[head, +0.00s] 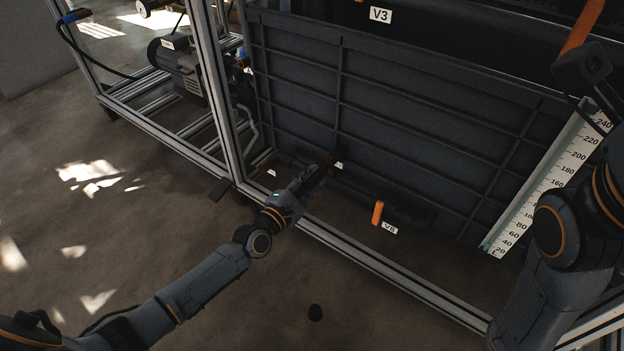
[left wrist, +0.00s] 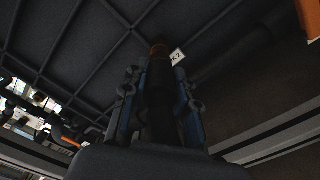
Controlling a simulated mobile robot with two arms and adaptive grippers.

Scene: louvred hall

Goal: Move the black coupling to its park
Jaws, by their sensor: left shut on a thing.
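My left gripper (head: 314,178) reaches in low at the front of the dark ribbed tank. In the left wrist view its fingers (left wrist: 158,95) are shut around a dark cylinder, which looks like the black coupling (left wrist: 158,85). An orange-brown ring (left wrist: 158,49) shows at the cylinder's far end, beside a small white tag (left wrist: 177,57) that seems to read K2. In the head view the fingers hide most of the coupling. I cannot make out which part is its park.
An aluminium frame (head: 372,275) runs low in front of the tank (head: 400,110). An orange handle (head: 377,212) stands right of my left gripper. A white scale (head: 550,175) slants at the right. A pump (head: 180,68) sits back left.

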